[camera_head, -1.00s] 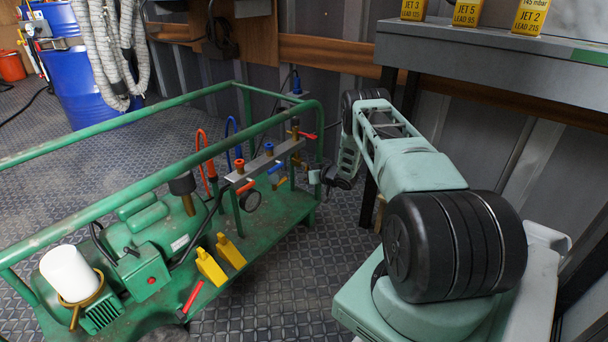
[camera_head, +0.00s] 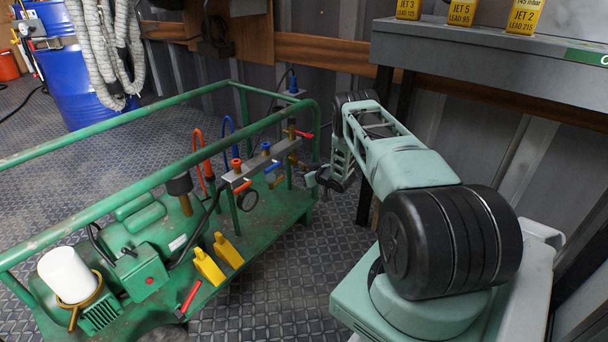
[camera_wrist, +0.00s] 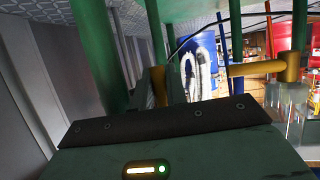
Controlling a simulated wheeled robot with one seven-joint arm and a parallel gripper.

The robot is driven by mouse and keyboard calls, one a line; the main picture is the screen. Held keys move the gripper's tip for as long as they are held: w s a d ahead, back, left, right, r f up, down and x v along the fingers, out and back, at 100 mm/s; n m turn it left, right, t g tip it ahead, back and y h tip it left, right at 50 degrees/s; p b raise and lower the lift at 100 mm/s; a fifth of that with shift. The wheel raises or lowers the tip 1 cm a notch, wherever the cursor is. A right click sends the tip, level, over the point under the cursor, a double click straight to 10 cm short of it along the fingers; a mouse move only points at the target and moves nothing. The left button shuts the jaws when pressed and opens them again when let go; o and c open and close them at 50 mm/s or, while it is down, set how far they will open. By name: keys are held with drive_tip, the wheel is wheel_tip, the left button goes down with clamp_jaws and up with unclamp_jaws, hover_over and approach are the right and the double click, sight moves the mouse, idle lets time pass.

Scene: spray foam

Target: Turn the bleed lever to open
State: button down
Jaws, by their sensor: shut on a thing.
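My gripper (camera_head: 311,179) is at the right end of the green compressor frame, beside the grey manifold (camera_head: 262,162). In the wrist view, its dark fingers (camera_wrist: 157,78) are closed on a narrow yellow piece (camera_wrist: 160,92), which seems to be the bleed lever. Most of that piece is hidden by the fingers. In the head view, a small yellow lever (camera_head: 276,182) shows below the manifold, to the left of my gripper. An orange lever (camera_head: 243,186), a blue lever (camera_head: 272,167) and a red lever (camera_head: 304,134) are also on the valves.
Green frame rails (camera_head: 160,180) run over and around the pump unit. A round gauge (camera_head: 248,200) hangs under the manifold. A green post (camera_wrist: 90,55) stands close to my gripper. A grey bench (camera_head: 480,50) stands at the back right. Patterned floor (camera_head: 290,270) is clear in front.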

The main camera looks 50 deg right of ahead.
drive_tip(key=c, duration=1.4)
unclamp_jaws()
drive_tip(key=shift+d, duration=0.1)
